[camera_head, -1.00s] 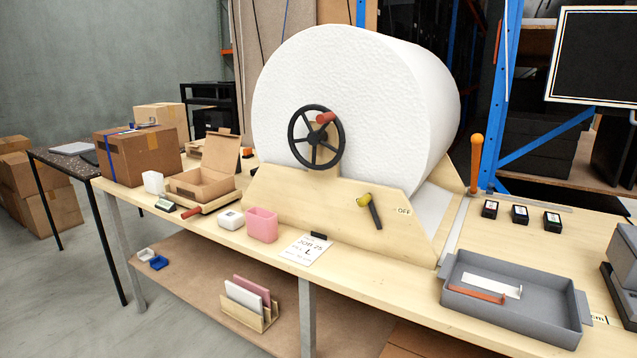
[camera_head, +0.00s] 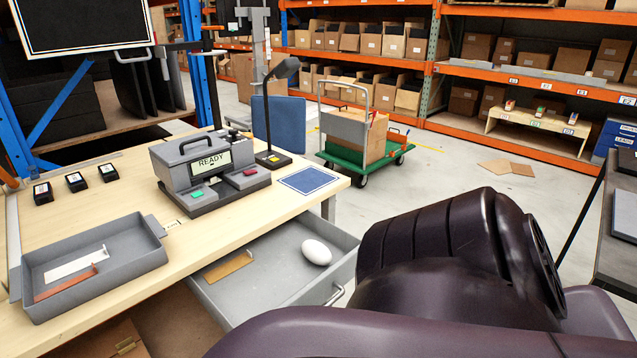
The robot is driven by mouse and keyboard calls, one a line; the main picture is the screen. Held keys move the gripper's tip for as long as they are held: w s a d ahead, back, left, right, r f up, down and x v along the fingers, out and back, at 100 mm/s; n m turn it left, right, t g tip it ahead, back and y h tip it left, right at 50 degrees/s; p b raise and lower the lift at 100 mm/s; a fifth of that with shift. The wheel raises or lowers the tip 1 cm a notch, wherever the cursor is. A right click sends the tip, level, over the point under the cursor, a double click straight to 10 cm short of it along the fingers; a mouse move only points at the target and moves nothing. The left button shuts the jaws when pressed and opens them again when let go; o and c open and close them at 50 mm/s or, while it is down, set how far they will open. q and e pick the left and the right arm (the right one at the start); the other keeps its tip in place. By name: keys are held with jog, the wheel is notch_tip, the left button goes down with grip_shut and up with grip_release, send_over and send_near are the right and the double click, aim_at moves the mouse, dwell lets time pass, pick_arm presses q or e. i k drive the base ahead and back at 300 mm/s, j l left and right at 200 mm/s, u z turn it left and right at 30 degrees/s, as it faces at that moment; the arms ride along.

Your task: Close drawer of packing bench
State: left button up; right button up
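The grey drawer (camera_head: 272,303) of the packing bench (camera_head: 235,226) is pulled out below the bench top, at the bench's right end. Its metal handle (camera_head: 335,295) is on the front panel, facing right. A white egg-shaped object (camera_head: 316,252) and a flat tan piece (camera_head: 229,266) lie inside it. My dark purple arm fills the lower right of the view, close to the drawer front and covering part of that area. Neither of my grippers shows in the view.
A grey tray (camera_head: 148,262), a label device reading READY (camera_head: 209,166), a black lamp (camera_head: 272,120) and a blue pad (camera_head: 308,180) are on the bench top. A green cart (camera_head: 368,154) stands behind, before orange shelving. A dark table (camera_head: 618,222) is at the right edge.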

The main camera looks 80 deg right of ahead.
aim_at(280, 276)
jog(key=z, duration=2.25)
jog(key=i+j+u, duration=0.1)
jog(key=i+j, duration=0.15)
